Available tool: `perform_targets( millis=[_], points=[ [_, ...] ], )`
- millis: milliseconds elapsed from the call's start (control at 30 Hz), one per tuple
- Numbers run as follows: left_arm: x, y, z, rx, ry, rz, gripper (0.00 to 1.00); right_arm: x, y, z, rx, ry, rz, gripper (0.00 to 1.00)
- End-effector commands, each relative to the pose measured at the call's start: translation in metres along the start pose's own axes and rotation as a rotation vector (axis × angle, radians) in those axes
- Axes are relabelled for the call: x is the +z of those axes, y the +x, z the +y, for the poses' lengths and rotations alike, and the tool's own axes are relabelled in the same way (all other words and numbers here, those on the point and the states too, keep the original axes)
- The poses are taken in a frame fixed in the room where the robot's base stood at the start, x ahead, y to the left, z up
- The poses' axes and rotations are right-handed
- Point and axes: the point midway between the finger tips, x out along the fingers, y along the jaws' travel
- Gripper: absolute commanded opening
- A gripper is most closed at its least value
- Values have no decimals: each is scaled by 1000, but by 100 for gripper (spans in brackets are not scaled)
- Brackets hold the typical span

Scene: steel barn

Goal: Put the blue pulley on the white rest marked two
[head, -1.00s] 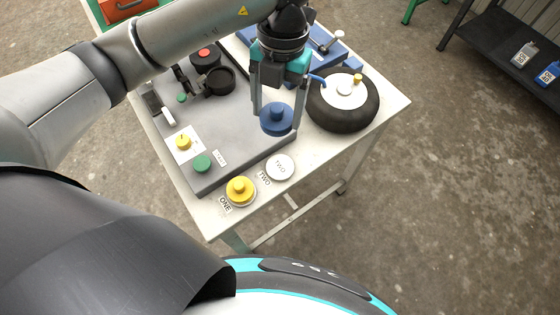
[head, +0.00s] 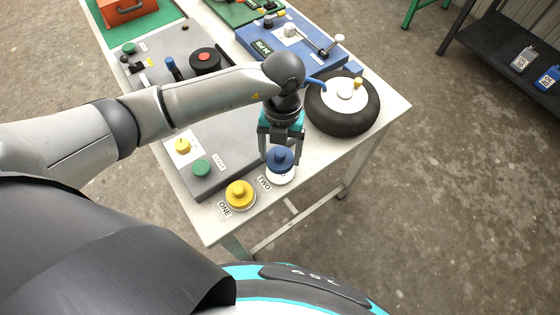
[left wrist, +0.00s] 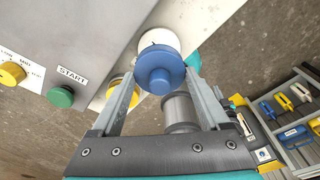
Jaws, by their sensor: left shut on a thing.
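The blue pulley (head: 280,158) is between the fingers of my left gripper (head: 281,158), which is shut on it. It is over the white rest marked TWO (head: 281,178), whose front part shows below it. In the left wrist view the blue pulley (left wrist: 160,70) is between the fingertips, with the white rest (left wrist: 158,38) partly hidden behind it. I cannot tell whether the pulley touches the rest. The yellow pulley (head: 239,194) sits on the rest marked ONE. My right gripper is not in view.
A grey machine base (head: 217,148) with green and yellow knobs stands left of the rests. A black tyre with white hub (head: 342,104) lies to the right. A blue fixture (head: 290,45) is farther back. The table's near right corner is clear.

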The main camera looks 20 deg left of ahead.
Motion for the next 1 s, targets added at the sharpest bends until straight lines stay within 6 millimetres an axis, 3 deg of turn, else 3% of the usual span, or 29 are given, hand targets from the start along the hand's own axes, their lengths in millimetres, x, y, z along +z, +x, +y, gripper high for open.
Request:
perform_targets(
  millis=[333,767,800,1000],
  points=[
    [6,42,0,1,0,1,14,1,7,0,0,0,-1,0],
    [8,49,0,0,1,-1,14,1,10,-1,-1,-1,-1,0],
    [8,50,0,0,1,-1,81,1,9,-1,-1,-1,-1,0],
    [7,49,0,1,0,0,100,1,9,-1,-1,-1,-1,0]
  ],
)
